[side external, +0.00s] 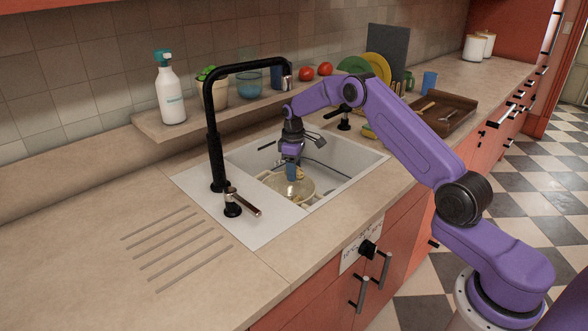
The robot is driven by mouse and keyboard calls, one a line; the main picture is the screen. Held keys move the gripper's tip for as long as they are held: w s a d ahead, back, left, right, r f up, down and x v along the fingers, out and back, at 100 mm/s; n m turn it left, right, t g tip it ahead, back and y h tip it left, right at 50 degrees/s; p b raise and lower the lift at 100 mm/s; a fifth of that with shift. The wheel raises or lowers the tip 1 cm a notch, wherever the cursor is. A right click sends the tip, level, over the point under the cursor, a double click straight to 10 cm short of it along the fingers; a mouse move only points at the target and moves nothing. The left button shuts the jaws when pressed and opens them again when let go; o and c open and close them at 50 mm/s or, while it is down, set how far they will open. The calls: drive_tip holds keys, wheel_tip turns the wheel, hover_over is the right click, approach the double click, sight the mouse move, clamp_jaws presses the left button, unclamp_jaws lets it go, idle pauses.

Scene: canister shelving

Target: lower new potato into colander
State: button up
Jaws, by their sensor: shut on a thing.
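A pale round colander (305,187) sits in the white sink (345,162). My gripper (291,175) points down over the colander, at or near its rim height. It is shut on a small tan new potato, which is mostly hidden by the fingers and hard to make out at this size. Small yellowish-tan shapes show around the fingertips inside the colander; I cannot tell whether the held potato touches them.
A black faucet (213,145) arches over the sink's left side, close to my gripper. A spray bottle (171,92), plant pot and tomatoes (325,69) stand on the back ledge. A wooden tray (447,112) lies to the right. The ridged counter at left is clear.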

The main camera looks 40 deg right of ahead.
idle(0.6)
drive_tip(key=shift+f, duration=3.75)
drive_tip(key=shift+f, duration=0.15)
drive_tip(key=o, duration=1.2)
drive_tip(key=shift+c, duration=0.2)
